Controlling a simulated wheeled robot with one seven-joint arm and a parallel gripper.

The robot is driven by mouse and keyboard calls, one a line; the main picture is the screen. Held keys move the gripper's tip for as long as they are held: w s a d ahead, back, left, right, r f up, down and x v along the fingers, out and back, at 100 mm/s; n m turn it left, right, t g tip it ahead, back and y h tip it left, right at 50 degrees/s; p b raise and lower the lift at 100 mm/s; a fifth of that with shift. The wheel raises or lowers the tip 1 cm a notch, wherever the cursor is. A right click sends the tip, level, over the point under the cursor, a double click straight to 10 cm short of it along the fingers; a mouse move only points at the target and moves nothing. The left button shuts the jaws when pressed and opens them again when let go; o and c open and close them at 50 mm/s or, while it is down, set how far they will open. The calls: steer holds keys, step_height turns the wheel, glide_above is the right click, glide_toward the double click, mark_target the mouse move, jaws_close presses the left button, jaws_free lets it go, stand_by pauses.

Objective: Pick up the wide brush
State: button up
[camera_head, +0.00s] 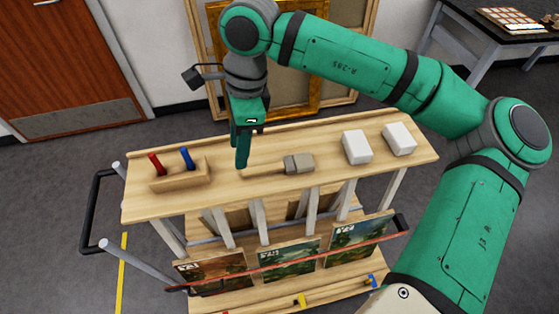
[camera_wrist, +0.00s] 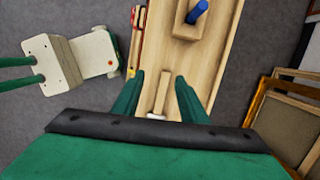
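The wide brush lies flat on the wooden top of the cart (camera_head: 225,192), with its pale handle (camera_head: 262,171) to the left and its grey-brown head (camera_head: 299,164) to the right. My gripper (camera_head: 242,166) points down over the handle's left end. In the wrist view, my gripper (camera_wrist: 160,76) is open, its two green fingers apart with the brush handle (camera_wrist: 161,90) showing between them. I see no finger touching the handle. The brush head is mostly hidden there behind the gripper body.
A wooden block (camera_head: 180,178) holding a red tool (camera_head: 155,163) and a blue tool (camera_head: 187,157) stands left of the brush. Two white blocks (camera_head: 356,147) (camera_head: 399,138) stand to the right. Paintings (camera_head: 286,262) sit on the lower shelf behind a red cord. Frames (camera_head: 330,95) lean behind the cart.

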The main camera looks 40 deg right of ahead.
steer(key=h, duration=0.2)
glide_above(266, 168)
steer(key=shift+m+g, duration=0.3)
steer(key=shift+m, duration=0.1)
steer(key=f, duration=0.4)
steer(key=shift+s+d+f, duration=0.1)
steer(key=shift+d+f, duration=0.2)
steer(key=shift+d, duration=0.05)
steer(key=f, duration=0.4)
steer(key=shift+a+f, duration=0.3)
steer(key=shift+a, duration=0.05)
steer(key=shift+f, duration=0.35)
steer(key=shift+c, duration=0.3)
jaws_close()
